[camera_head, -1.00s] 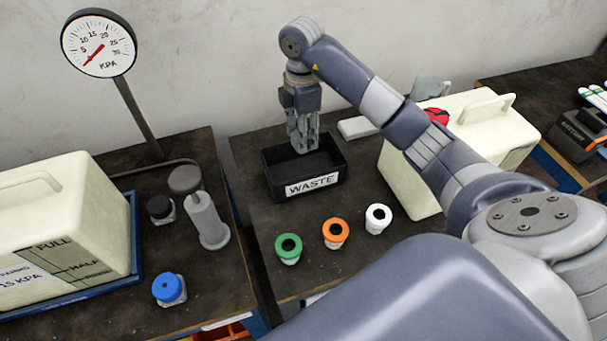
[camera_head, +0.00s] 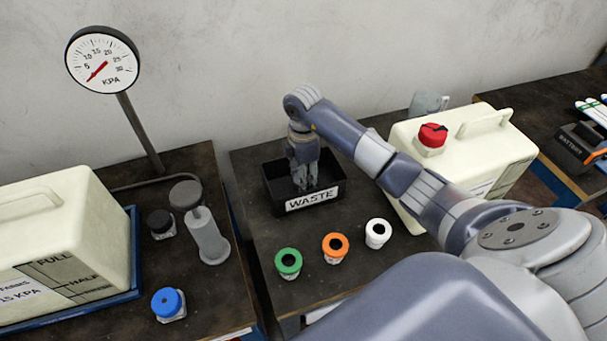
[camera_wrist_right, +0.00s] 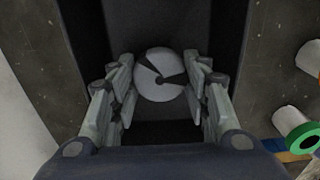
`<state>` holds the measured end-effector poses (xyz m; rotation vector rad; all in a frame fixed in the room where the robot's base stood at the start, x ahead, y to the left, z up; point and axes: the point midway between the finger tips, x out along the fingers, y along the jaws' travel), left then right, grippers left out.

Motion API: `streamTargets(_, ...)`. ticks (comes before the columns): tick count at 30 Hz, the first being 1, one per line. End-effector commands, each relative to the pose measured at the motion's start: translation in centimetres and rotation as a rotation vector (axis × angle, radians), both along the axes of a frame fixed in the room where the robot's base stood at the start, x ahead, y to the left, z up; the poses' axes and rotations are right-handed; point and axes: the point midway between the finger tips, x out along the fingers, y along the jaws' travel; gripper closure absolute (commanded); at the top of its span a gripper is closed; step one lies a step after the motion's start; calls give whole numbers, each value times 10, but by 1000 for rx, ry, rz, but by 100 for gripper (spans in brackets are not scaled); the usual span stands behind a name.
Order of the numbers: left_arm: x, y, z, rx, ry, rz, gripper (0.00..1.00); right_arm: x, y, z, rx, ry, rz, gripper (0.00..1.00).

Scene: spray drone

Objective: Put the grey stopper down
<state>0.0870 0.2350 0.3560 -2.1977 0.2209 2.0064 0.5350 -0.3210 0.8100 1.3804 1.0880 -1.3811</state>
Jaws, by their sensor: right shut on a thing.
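My right gripper (camera_head: 305,186) is lowered into the black bin marked WASTE (camera_head: 311,203), its fingertips below the rim. In the right wrist view, a round grey stopper (camera_wrist_right: 160,75) with dark wedge marks sits between the fingers, and my right gripper (camera_wrist_right: 159,88) is shut on it. The bin's dark walls (camera_wrist_right: 228,50) stand on both sides of the fingers. In the head view the stopper is hidden by the fingers and the bin wall. I cannot tell whether it touches the bin floor. My left gripper is not in view.
Green (camera_head: 288,262), orange (camera_head: 335,248) and white (camera_head: 377,233) ringed pieces stand in front of the bin. A cream tank with a red cap (camera_head: 432,136) stands to the right. On the left table are a gauge (camera_head: 102,60), a grey pump (camera_head: 207,235) and blue-topped (camera_head: 167,303) and black-topped (camera_head: 159,211) pieces.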

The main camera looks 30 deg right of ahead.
Motion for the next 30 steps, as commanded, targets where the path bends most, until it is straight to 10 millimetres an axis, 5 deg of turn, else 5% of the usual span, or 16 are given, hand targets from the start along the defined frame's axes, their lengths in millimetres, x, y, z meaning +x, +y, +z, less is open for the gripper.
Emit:
streamTargets(6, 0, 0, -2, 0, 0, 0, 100, 0, 0, -4, 0, 0, 0, 95)
streamTargets(7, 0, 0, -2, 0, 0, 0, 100, 0, 0, -3, 0, 0, 0, 50)
streamTargets(9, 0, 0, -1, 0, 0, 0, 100, 0, 0, -3, 0, 0, 0, 36)
streamTargets(20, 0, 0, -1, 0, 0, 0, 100, 0, 0, -1, 0, 0, 0, 36)
streamTargets(30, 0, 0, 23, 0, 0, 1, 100, 0, -1, 26, 0, -1, 0, 36)
